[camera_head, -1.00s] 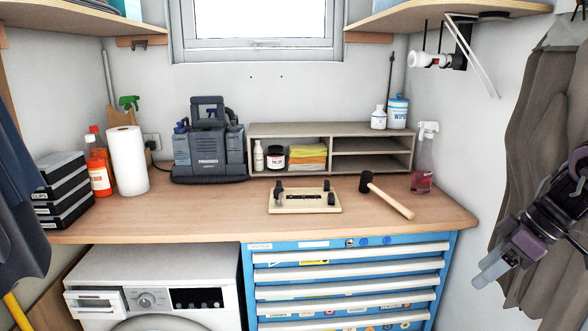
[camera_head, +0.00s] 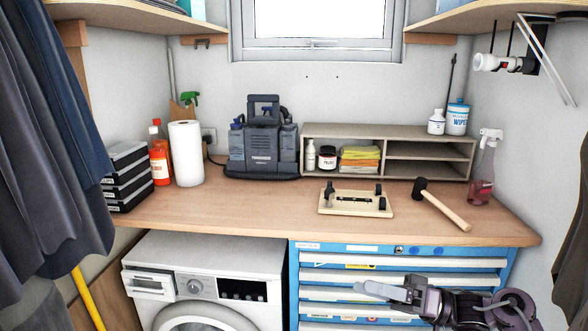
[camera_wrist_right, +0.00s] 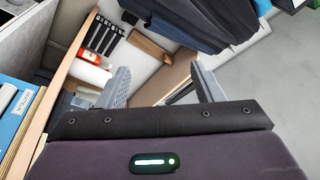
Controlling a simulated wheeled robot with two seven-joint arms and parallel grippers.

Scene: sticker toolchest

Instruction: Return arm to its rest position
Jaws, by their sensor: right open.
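My right gripper (camera_head: 384,291) is in front of the blue tool chest (camera_head: 307,285), low in the head view. Its arm comes in from the lower right. In the right wrist view the two fingers (camera_wrist_right: 160,88) stand apart with nothing between them. The gripper is open and empty. The arm lies across the front of the drawers and hides part of them. My left gripper is not in view.
A wooden workbench (camera_head: 250,212) runs above the chest and a white washing machine (camera_head: 205,255). A mallet (camera_head: 440,205) and a wooden board with black fittings (camera_head: 356,202) lie on it. Dark clothes (camera_head: 45,140) hang at the left. The bench's middle is clear.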

